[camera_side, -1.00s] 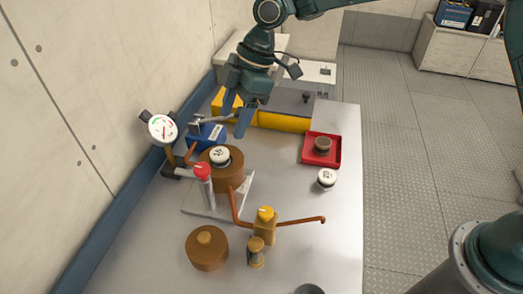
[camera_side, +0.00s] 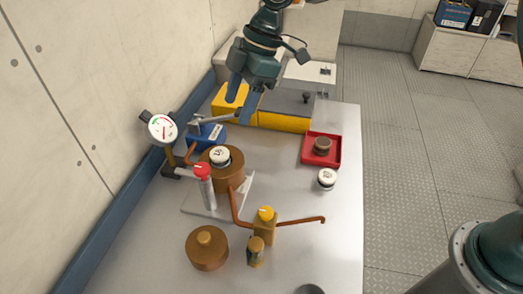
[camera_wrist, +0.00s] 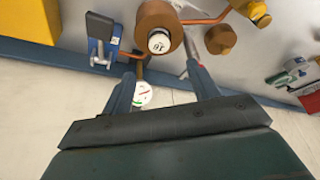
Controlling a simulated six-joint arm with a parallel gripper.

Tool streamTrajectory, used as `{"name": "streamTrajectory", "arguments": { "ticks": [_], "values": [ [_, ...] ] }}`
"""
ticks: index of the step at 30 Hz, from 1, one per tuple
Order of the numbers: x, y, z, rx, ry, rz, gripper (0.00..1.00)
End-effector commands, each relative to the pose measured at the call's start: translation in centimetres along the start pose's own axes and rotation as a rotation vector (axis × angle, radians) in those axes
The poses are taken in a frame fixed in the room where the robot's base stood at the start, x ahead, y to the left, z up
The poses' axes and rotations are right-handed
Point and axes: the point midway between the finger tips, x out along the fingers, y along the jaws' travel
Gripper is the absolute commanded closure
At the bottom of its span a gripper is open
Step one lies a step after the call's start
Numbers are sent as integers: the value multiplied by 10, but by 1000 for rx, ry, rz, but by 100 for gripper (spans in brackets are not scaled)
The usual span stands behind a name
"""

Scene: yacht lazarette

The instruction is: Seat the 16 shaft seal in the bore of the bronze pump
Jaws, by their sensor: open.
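The bronze pump (camera_side: 226,178) stands on a pale plate left of the table's middle. A white-topped seal with a dark rim (camera_side: 220,156) sits at its bore, roughly upright. Its label looks like 16 but is small; how deep it sits is unclear. In the wrist view, the pump (camera_wrist: 160,18) and the white seal top (camera_wrist: 159,42) show at the top. My gripper (camera_side: 244,97) is open and empty, above and behind the pump, apart from the seal. Its two fingers show in the wrist view (camera_wrist: 162,82), with nothing between them held.
Another white-topped seal (camera_side: 327,178) stands on the table at right, near a red tray (camera_side: 334,158) holding a dark round part (camera_side: 322,145). A dial gauge (camera_side: 162,129), blue vise (camera_side: 208,136), red-capped cylinder (camera_side: 204,188) and copper pipes crowd the pump. The right front table is mostly clear.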

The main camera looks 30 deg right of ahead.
Motion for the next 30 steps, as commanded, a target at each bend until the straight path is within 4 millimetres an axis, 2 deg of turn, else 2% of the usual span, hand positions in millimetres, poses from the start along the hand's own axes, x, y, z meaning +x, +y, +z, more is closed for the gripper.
{"name": "streamTrajectory", "arguments": {
  "ticks": [5, 14, 21, 30],
  "values": [
    [-17, -4, 7, 43, -2, 24, 40],
    [-79, -28, 41, 245, -13, 121, 40],
    [-128, -62, 80, 448, -14, 216, 40],
    [-169, -115, 131, 702, -4, 335, 40]
  ]
}}
